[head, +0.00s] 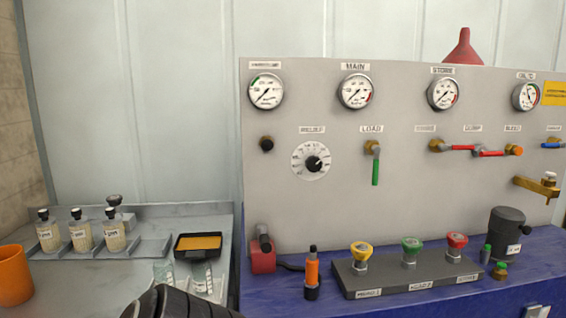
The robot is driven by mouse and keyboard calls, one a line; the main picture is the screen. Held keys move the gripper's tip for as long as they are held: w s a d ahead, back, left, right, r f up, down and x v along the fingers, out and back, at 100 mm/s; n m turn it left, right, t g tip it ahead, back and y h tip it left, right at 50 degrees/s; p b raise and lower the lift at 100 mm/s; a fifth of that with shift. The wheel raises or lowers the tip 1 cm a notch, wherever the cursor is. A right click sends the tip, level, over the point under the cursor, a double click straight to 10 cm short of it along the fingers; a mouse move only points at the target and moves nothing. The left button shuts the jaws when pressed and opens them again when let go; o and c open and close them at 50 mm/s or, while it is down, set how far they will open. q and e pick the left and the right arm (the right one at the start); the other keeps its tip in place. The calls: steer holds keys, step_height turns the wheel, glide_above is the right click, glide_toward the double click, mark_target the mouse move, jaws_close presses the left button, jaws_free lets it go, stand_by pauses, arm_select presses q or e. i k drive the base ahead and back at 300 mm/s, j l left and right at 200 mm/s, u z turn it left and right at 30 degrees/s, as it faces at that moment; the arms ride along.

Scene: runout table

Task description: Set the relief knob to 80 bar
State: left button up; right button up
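The relief knob (313,163) is a black knob in the middle of a round white dial (299,170) on the grey upright panel. A small label (312,129) sits above the dial. The dial's numbers are too small to read, so I cannot tell which value the knob points to. Nothing touches the knob. The MAIN gauge (356,91) is up and to its right, and another gauge (266,91) is up and to its left. Neither gripper's fingers show. A dark ribbed shape at the bottom edge appears to be part of my arm.
The green LOAD lever (375,171) hangs right of the dial; red-handled valves (488,154) are further right. Below, a blue bench (340,303) bears a red block (263,258), an orange-and-black tool (312,272) and a dark coupling block (400,281). Space before the dial is clear.

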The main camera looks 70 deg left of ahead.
mark_target(313, 164)
steer(key=u, duration=1.25)
steer(key=i+j+u, duration=0.1)
steer(key=j+u, duration=0.35)
steer(key=j, duration=0.35)
steer(key=i+j, duration=0.1)
steer(key=j, duration=0.2)
steer(key=k+j+z, duration=0.15)
steer(key=j, duration=0.25)
steer(key=k+j+z, duration=0.35)
steer(key=k+j, duration=0.2)
steer(key=j, duration=0.2)
steer(key=l, duration=0.15)
steer(key=i+u, duration=0.05)
